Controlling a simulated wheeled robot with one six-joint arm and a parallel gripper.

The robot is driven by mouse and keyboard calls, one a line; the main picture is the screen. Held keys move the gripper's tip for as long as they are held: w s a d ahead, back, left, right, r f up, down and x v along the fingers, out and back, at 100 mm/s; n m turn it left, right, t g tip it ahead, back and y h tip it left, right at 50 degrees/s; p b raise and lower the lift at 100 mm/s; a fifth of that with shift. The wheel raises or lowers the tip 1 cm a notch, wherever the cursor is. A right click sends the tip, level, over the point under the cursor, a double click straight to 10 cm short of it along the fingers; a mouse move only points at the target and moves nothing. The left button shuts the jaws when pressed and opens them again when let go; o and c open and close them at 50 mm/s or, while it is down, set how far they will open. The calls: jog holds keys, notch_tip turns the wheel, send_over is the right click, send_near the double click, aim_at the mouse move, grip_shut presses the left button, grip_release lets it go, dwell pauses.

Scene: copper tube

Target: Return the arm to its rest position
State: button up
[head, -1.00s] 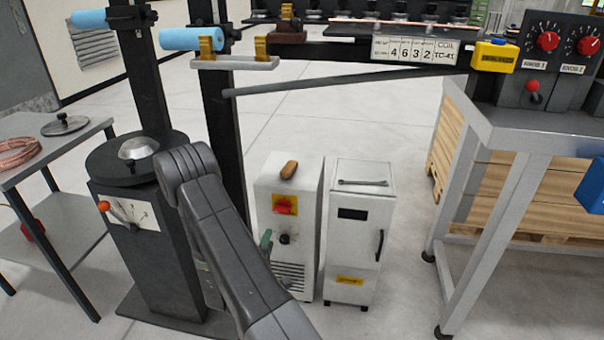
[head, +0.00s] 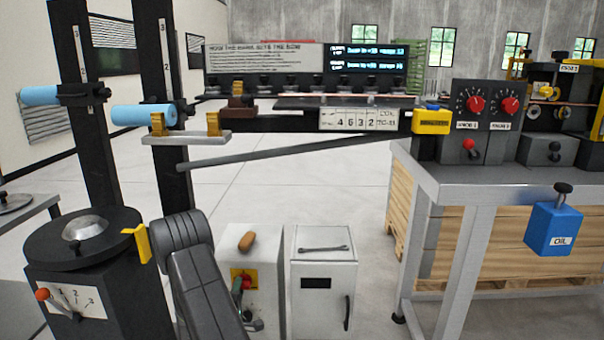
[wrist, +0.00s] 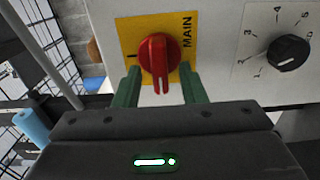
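My gripper (wrist: 162,88) shows in the wrist view with its two green fingers apart, one on each side of a red rotary switch (wrist: 158,60). I see gaps between the fingers and the switch, so the gripper looks open and empty. The switch sits on a yellow plate marked MAIN (wrist: 187,35). In the head view my dark arm (head: 205,290) reaches down in front of the white cabinet (head: 268,236), and my gripper (head: 241,290) is by the cabinet's switch, partly hidden by the arm.
A second white cabinet (head: 322,270) stands close on the right. A black drum stand (head: 85,236) with a yellow piece (head: 140,243) is close left of my arm. A long grey bar (head: 290,150) crosses above the cabinets. A workbench (head: 480,190) stands at right.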

jog(key=shift+s, duration=0.1)
jog(key=s+p, duration=0.1)
jog(key=s, duration=1.3)
jog(key=w+m, duration=0.6)
jog(key=w, duration=0.8)
jog(key=shift+r, duration=0.25)
jog(key=shift+w+d, duration=0.1)
